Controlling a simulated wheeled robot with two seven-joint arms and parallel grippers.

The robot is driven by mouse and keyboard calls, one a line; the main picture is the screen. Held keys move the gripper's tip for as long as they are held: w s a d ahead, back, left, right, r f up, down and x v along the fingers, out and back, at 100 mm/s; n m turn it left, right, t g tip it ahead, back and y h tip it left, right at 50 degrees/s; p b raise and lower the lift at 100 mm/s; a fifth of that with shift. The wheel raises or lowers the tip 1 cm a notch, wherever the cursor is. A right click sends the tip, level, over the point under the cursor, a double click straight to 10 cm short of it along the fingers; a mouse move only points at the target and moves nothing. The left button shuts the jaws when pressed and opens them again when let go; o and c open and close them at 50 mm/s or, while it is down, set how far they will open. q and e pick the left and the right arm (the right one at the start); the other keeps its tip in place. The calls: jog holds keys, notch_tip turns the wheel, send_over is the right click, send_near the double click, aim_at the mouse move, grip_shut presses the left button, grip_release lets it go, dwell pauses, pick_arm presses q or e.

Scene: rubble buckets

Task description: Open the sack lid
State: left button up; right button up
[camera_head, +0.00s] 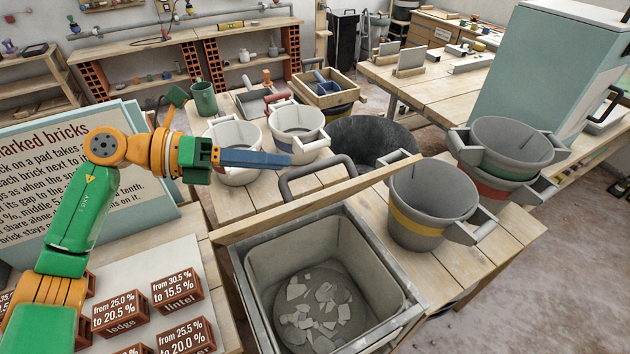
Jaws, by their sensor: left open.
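A grey-lined bin (255,262) with broken pale rubble (318,300) on its floor stands at the front centre, its top uncovered. A wooden board (300,208), seen nearly edge-on along the bin's back side, looks like the sack lid in a raised position. A dark bar handle (285,188) shows on its far side. My left gripper (289,158) reaches in from the left, its blue-grey fingers pointing right, just behind and above the handle in the picture. It is open and does not visibly hold anything. My right gripper is not in view.
White buckets (236,172) and a black tub (345,142) stand behind the board. A yellow-banded grey bucket (415,215) and stacked grey buckets (505,140) stand to the right. Labelled bricks (178,288) lie on the left table beside a sign (60,165).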

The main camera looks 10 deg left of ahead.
aim_at(314, 165)
pick_arm(q)
jog(key=p+x, duration=0.1)
jog(key=x, duration=0.1)
jog(key=p+x, duration=0.1)
jog(key=x, duration=0.1)
jog(key=p+x, duration=0.1)
jog(key=x, duration=0.2)
jog(key=shift+w+a+f, duration=0.1)
jog(key=shift+w+f, duration=0.05)
jog(key=shift+f, duration=0.25)
jog(key=shift+w+d+f, duration=0.15)
jog(key=shift+d+f, duration=0.15)
jog(key=shift+a, duration=0.1)
jog(key=shift+c, duration=0.9)
grip_shut()
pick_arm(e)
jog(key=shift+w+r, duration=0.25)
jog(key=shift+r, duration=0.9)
